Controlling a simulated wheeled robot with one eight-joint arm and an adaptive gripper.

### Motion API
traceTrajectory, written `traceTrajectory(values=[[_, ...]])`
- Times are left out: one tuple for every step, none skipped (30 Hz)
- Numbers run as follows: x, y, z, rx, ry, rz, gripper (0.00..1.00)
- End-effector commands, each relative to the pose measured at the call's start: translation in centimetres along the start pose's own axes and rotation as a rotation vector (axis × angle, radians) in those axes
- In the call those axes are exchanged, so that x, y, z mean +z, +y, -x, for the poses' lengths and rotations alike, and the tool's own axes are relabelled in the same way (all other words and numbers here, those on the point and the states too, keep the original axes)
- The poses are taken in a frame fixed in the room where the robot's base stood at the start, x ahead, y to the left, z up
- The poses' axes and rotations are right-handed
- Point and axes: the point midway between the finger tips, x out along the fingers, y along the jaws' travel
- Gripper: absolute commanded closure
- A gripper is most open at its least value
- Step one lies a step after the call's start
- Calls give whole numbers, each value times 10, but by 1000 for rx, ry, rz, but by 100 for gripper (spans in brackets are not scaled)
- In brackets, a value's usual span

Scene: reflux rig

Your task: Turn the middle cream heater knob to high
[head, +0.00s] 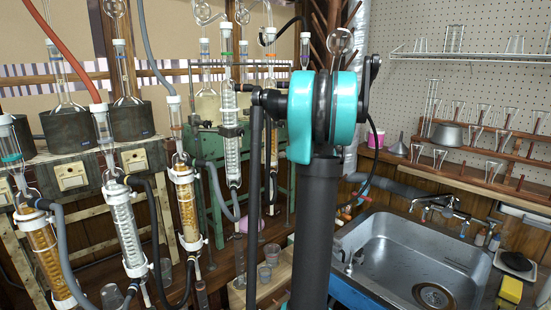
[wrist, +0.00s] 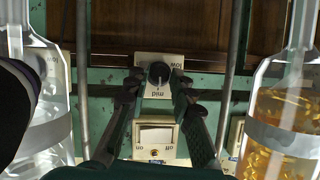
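In the wrist view, a black round heater knob (wrist: 158,73) sits on a small cream plate (wrist: 175,60). The plate's lettering appears upside down: "mid" is at its lower edge and "low" at its upper right. A pale mark on the knob seems to face "mid", but it is small. My gripper (wrist: 157,82) is open, with one dark fingertip on each side of the knob. I cannot tell whether either fingertip touches it. In the head view my arm (head: 322,220) blocks the centre, and neither the gripper nor this knob can be made out.
A cream on/off switch (wrist: 155,138) lies below the knob between the fingers. Glass vessels flank the wrist view, a clear one (wrist: 40,90) left and one with amber pieces (wrist: 285,100) right. Condensers (head: 125,225) and hoses crowd the head view's left; a sink (head: 415,265) is at right.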

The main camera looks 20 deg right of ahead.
Motion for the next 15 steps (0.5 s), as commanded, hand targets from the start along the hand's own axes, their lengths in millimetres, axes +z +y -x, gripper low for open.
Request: traceTrajectory(values=[[0,0,0,0,0,0,70],[0,0,0,0,0,0,66],[0,0,0,1,0,0,61],[0,0,0,1,0,1,57],[0,0,0,1,0,1,57],[0,0,0,1,0,1,57],[0,0,0,1,0,1,57],[0,0,0,1,0,1,57],[0,0,0,1,0,1,57],[0,0,0,1,0,1,57],[0,0,0,1,0,1,57],[0,0,0,1,0,1,57],[0,0,1,1,0,1,57],[0,0,2,1,0,1,57],[0,0,4,2,0,0,57]])
